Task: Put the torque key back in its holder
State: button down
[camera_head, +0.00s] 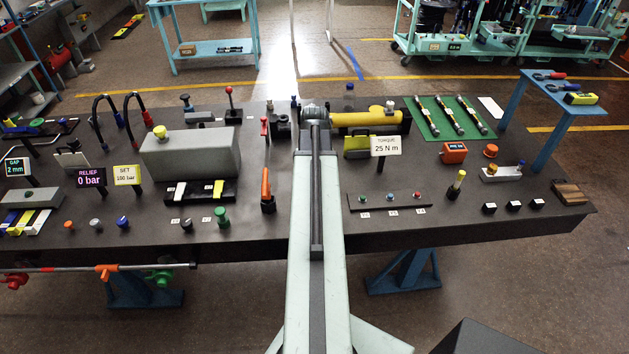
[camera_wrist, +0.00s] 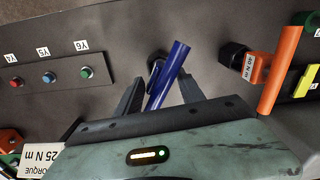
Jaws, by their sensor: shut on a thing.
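My gripper (camera_wrist: 162,82) is shut on a blue handle, which I take to be the torque key (camera_wrist: 172,72). The blue bar stands tilted between the two dark fingers in the wrist view, its lower end hidden behind my gripper body. A small black part (camera_wrist: 155,64) shows just left of the blue bar; I cannot tell whether it belongs to the key or is a holder beneath. In the head view my arm hides my gripper and the key.
A black strip with several coloured buttons (camera_head: 391,202) lies right of my arm. The orange tool (camera_head: 267,185) stands left of it. A "TORQUE 25 N m" sign (camera_head: 386,146) stands behind the strip. A grey block (camera_head: 190,152) and yellow cylinder (camera_head: 365,118) occupy the bench further back.

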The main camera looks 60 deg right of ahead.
jog(key=shift+f+b, duration=0.4)
jog(key=shift+f, duration=0.1)
jog(key=c, duration=0.6)
grip_release()
jog(key=shift+c, duration=0.2)
notch_tip(320, 180, up, 8)
jog(key=p, duration=0.8)
jog(key=shift+f, duration=0.1)
jog(key=shift+w+a, duration=0.1)
